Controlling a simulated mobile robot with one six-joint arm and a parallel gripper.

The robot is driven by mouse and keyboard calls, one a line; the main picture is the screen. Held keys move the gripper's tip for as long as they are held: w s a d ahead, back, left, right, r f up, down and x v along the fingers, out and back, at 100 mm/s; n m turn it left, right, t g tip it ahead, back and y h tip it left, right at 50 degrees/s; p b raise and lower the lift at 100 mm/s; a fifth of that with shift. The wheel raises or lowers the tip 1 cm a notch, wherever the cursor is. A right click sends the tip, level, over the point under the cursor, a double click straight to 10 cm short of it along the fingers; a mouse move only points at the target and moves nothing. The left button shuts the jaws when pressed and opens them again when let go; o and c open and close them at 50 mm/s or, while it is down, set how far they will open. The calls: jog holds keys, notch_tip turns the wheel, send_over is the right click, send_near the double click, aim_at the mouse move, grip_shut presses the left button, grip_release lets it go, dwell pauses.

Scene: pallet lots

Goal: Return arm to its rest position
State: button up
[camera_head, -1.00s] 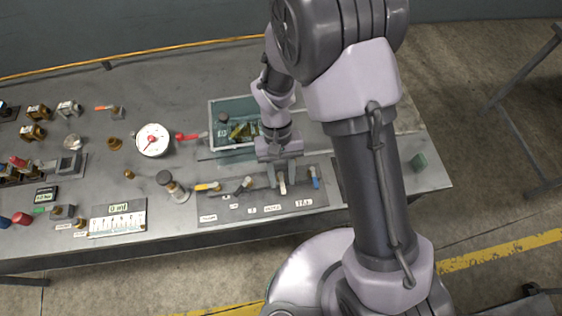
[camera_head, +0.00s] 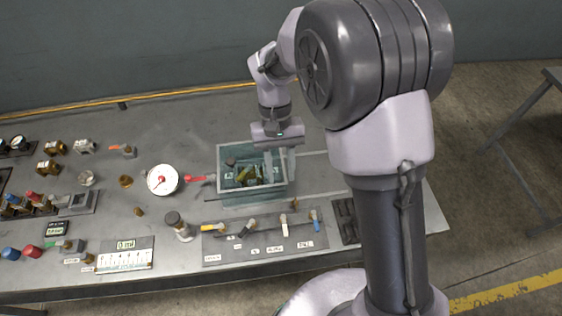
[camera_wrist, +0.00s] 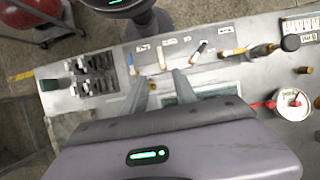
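My gripper (camera_head: 279,173) hangs over the right part of the teal bin (camera_head: 219,160) on the grey bench. Its two fingers point down and stand apart, with nothing seen held between them. In the wrist view, the fingers of my gripper (camera_wrist: 160,77) are spread, with bench top and a small brass piece (camera_wrist: 152,87) showing between them. My arm is bent and reaches over the bench from the right. The bin holds several small brass and dark parts.
A panel of coloured-handled levers (camera_head: 262,249) lies in front of the bin. A dial gauge (camera_head: 162,180) and a dark-capped bottle-like part (camera_head: 179,226) stand to its left. A dark slotted block (camera_head: 346,220) is at right. Several fittings fill the bench's left side.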

jog(key=shift+d, duration=0.1)
jog(key=s+d+r+m+t+y+b, duration=0.1)
jog(key=s+d+r+m+t+b, duration=0.1)
jog(key=s+d+t+b, duration=0.3)
jog(key=s+d+r+m+t+y+b, duration=0.2)
jog(key=s+d+r+m+t+b, duration=0.1)
jog(key=s+d+m+t+b, duration=0.2)
jog(key=s+d+b, duration=0.2)
jog(key=d+b, duration=0.1)
jog(key=shift+s+d+r, duration=0.15)
jog(key=shift+d+r, duration=0.05)
jog(key=shift+r, duration=0.15)
